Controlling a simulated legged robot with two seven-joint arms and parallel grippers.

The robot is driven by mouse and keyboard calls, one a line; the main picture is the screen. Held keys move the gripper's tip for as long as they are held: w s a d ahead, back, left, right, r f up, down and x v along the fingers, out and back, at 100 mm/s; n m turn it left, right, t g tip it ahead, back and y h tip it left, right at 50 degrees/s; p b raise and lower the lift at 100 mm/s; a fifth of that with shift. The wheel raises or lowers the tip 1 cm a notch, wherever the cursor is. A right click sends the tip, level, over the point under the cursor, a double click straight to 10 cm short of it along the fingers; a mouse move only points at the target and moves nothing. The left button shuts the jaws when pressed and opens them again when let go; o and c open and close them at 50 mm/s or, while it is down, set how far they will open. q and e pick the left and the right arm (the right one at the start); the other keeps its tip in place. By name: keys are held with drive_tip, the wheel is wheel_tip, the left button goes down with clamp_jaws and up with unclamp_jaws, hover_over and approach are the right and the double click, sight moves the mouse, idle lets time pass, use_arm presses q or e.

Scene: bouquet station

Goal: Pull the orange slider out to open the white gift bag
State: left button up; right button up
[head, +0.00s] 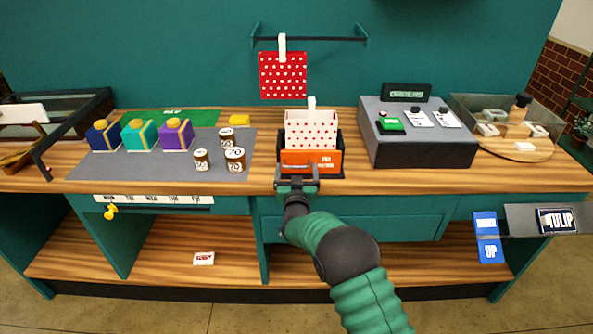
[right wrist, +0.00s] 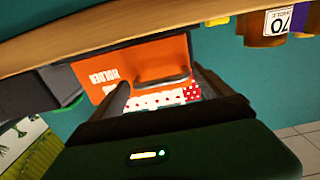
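The white gift bag (head: 311,130) with red dots stands in a black holder on the counter, a white tag above it. The orange slider (head: 325,160) is the holder's front. In the right wrist view the orange slider (right wrist: 112,70) carries lettering and a metal handle (right wrist: 163,78). My right gripper (head: 297,180) is at the slider's front. Its fingers (right wrist: 160,82) are spread on either side of the handle, with gaps; whether they touch it is unclear. Part of the dotted bag (right wrist: 155,101) shows between them. My left gripper is not in view.
A red dotted bag (head: 283,76) hangs from the rail behind. A grey console (head: 415,148) stands right of the holder. Small jars (head: 235,160) and gift boxes (head: 139,135) stand on the left mat. The counter's front edge lies under my right gripper.

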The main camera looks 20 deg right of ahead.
drive_tip(key=c, duration=1.7)
drive_tip(key=shift+s+f+b, duration=0.25)
drive_tip(key=shift+s+b, duration=0.05)
drive_tip(key=shift+b, duration=0.1)
drive_tip(key=shift+s+a+r, duration=0.15)
drive_tip(key=shift+s+r, duration=0.1)
drive_tip(key=o, duration=1.7)
drive_tip(key=shift+c, duration=0.2)
drive_tip(key=shift+o, duration=0.5)
drive_tip(key=v, duration=1.6)
drive_tip(key=shift+s, duration=0.35)
drive_tip(key=shift+f, duration=0.1)
